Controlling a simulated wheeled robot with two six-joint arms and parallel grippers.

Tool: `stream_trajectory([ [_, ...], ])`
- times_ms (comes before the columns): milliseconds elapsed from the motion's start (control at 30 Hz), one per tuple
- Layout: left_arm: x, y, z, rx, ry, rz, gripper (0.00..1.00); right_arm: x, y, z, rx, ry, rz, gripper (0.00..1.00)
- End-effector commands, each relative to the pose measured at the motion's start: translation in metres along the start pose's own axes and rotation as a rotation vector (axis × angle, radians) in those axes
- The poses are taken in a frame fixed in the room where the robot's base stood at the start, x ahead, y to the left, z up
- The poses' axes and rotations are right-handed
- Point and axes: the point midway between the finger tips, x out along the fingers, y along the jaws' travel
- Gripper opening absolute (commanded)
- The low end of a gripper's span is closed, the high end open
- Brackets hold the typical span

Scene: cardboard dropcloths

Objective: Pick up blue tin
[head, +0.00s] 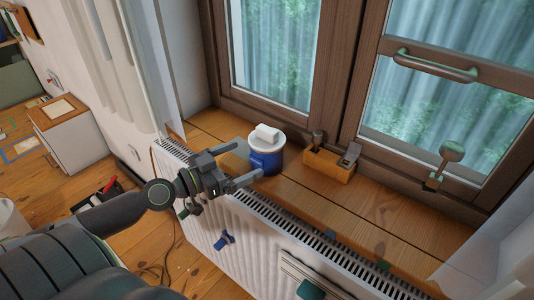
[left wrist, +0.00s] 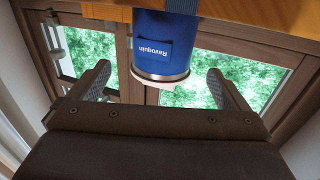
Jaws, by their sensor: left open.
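The blue tin (head: 265,158) stands upright on the wooden windowsill, with a white block-like item (head: 267,133) on its top. My left gripper (head: 240,164) is open beside the tin on its left, its fingers pointing towards it. In the left wrist view the blue tin (left wrist: 165,45), with its label, lies ahead between the two spread fingers of the gripper (left wrist: 160,85). That view shows the scene upside down. I cannot tell whether a finger touches the tin. My right gripper is not in view.
A wooden block with tools (head: 330,165) stands on the windowsill (head: 375,215) just right of the tin. The brown window frame (head: 340,70) rises behind. A white radiator (head: 260,245) runs below the sill's front edge. The sill further right is mostly clear.

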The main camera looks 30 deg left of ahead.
Motion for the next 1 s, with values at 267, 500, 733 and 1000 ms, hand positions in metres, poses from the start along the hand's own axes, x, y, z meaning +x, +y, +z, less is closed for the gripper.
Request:
stream_trajectory([
  [267, 0.013, 0.001, -0.004, -0.004, 0.004, 0.002, 0.98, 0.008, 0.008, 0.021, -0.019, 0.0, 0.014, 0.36],
  [500, 0.026, 0.001, -0.002, -0.002, 0.002, 0.003, 0.98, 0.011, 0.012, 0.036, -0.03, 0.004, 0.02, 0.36],
  [733, 0.033, 0.001, -0.003, -0.004, 0.001, 0.003, 0.98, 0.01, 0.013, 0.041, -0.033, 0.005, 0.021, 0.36],
  [1000, 0.066, -0.004, -0.009, -0.005, 0.003, 0.002, 0.98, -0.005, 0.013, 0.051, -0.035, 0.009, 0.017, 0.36],
])
